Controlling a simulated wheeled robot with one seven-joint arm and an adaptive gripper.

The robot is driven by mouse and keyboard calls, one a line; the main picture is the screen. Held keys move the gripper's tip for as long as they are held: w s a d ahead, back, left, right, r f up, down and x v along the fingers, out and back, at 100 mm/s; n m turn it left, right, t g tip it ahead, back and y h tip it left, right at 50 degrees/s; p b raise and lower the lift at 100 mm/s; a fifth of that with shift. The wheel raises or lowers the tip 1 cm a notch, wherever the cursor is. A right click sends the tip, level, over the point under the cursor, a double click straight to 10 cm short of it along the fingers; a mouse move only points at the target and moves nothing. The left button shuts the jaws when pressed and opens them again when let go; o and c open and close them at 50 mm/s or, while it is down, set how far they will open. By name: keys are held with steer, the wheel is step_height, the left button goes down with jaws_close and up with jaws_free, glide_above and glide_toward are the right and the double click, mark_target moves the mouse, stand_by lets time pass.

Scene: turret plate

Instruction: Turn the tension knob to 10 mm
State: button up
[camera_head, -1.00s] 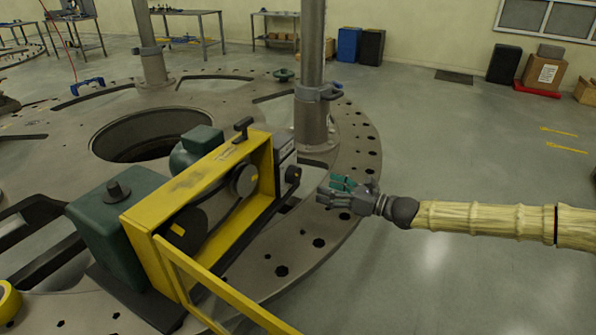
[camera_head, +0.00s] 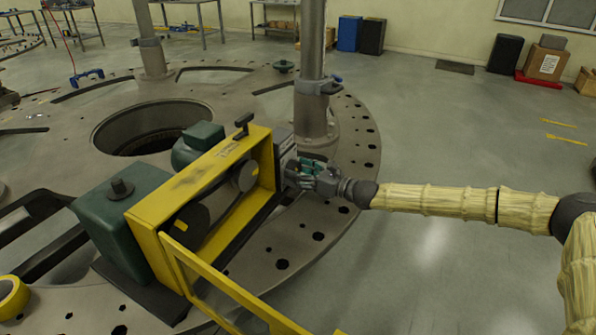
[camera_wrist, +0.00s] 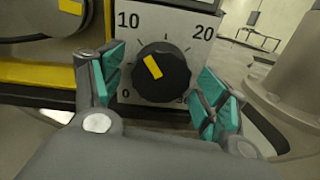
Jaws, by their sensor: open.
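The tension knob (camera_wrist: 172,80) is a round black dial with a yellow pointer mark on a pale scale plate (camera_wrist: 180,26). The plate reads 0 at lower left, 10 at upper left, 20 at upper right and a partly hidden 30 at lower right. The yellow mark points up and left, roughly toward the 10. My gripper (camera_wrist: 163,76) is open, with teal-padded fingers on the left and right of the knob. Gaps show between pads and knob. In the head view my gripper (camera_head: 303,172) is at the panel end of the yellow-framed machine and hides the knob.
The yellow belt guard (camera_head: 150,222) lies left of my gripper. A grey post (camera_head: 311,110) stands close behind it, also at the right in the wrist view. The perforated round plate (camera_head: 318,262) lies below. Open floor is to the right.

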steer(key=c, duration=1)
steer(key=shift+n+b, duration=0.8)
steer(key=shift+b, duration=0.1)
steer(key=o, duration=1)
